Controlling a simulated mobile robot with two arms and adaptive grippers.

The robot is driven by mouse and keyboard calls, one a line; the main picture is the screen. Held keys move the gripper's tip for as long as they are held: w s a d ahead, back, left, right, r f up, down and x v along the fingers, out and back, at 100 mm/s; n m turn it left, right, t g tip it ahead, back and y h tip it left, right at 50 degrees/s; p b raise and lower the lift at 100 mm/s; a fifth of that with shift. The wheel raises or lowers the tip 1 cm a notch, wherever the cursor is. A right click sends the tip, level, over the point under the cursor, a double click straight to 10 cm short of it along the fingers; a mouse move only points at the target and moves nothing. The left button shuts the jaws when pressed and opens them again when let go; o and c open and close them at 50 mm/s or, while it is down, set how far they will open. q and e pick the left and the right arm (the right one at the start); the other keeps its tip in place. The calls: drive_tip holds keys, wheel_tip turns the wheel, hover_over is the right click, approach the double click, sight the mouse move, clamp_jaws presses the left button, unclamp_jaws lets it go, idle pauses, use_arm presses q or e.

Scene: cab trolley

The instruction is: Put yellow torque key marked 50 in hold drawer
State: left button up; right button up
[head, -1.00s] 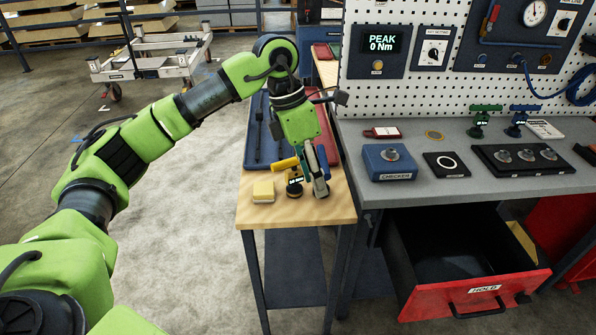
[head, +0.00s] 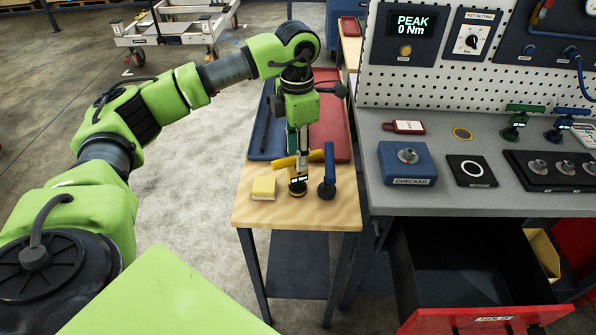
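The yellow torque key (head: 283,162) stands on the wooden-topped side table, its yellow bar level above a dark round base with a small display, too small to read surely. My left gripper (head: 298,152) points straight down at the middle of the yellow bar. The fingers are seen nearly edge-on, so I cannot tell whether they are closed on the bar. The hold drawer (head: 430,321) is pulled open under the grey bench, with a red front and dark interior; its lower front is cut off by the picture edge. My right gripper is not in view.
A blue key (head: 327,178) stands close right of the yellow one, and a yellow block (head: 263,187) sits left. Red and blue trays (head: 330,125) lie behind. The bench (head: 390,205) holds a blue checker box (head: 408,165). A yellowish piece (head: 543,252) is at the drawer's right.

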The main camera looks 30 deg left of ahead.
sight(298, 175)
use_arm(q)
wheel_tip(298, 175, down, 2)
drive_tip(key=shift+s+f+p, duration=0.1)
drive_tip(key=shift+f+p, duration=0.05)
drive_tip(key=shift+p, duration=0.6)
wheel_tip(298, 175, down, 2)
drive_tip(key=shift+d+f+p, duration=0.1)
drive_tip(key=shift+f+p, duration=0.1)
drive_tip(key=shift+p, duration=0.15)
drive_tip(key=shift+f, duration=0.5)
clamp_jaws()
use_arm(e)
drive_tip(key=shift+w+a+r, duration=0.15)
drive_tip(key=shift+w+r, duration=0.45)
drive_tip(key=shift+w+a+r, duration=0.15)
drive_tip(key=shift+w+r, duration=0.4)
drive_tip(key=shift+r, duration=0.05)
